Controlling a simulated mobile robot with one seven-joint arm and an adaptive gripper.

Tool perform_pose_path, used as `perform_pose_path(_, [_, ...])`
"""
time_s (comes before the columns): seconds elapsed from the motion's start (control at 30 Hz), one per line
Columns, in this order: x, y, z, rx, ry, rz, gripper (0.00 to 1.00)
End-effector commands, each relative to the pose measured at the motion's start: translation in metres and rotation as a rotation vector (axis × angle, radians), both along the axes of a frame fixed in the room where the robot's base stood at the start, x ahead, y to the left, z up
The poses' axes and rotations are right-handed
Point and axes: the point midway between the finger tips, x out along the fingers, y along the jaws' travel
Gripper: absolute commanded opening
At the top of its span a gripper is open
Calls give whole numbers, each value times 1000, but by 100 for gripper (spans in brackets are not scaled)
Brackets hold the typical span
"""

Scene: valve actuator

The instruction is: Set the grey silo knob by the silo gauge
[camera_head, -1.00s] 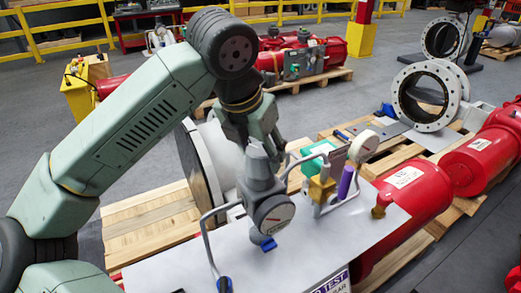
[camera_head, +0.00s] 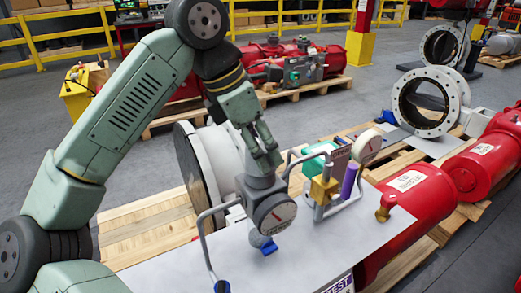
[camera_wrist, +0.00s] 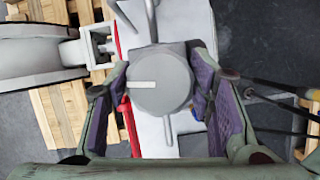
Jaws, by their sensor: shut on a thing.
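The grey silo knob (camera_wrist: 160,80) is a round disc with a white mark pointing left in the wrist view. My gripper (camera_wrist: 160,105) is shut on it, with one purple-padded finger on each side of its rim. In the head view my gripper (camera_head: 262,160) reaches down onto the top of a grey unit; the fingers partly hide the knob there. The silo gauge (camera_head: 273,213) is a round dial on the front of this unit, with a light face and a reddish needle; its exact reading is too small to tell.
The unit stands on a pale plate (camera_head: 330,240). Bent grey pipes (camera_head: 206,240), a yellow block (camera_head: 323,190), a purple cylinder (camera_head: 348,181) and another round gauge (camera_head: 367,145) stand close by. A large flanged pipe (camera_head: 195,170) lies behind left.

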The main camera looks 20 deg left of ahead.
Motion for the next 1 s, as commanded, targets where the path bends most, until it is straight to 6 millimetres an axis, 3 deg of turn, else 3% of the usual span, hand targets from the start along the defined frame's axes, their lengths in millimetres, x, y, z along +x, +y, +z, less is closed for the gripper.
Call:
perform_pose_path(0.5, [0,0,2,0,2,-471,20])
perform_pose_path(1.0, [0,0,1,1,0,-708,20])
